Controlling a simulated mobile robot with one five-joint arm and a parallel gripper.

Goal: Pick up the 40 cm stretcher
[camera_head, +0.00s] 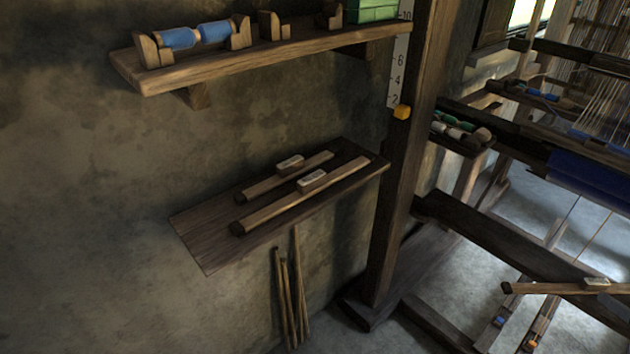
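Two wooden bar-like stretchers lie side by side on the lower wall shelf (205,238). The rear one (262,186) is shorter and the front one (277,208) is longer. Each has a pale tag or block on top near its middle and a dark left end. A third similar bar (550,288) with a pale tag lies across the loom frame at the lower right. No writing on the tags is legible, so I cannot tell which is the 40 cm one. My gripper is not in view.
An upper shelf (260,62) holds blue spools and a green box (372,10). Thin sticks (286,295) lean against the wall below the lower shelf. A thick loom post (400,170) stands right of that shelf. The shelf's left end is bare.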

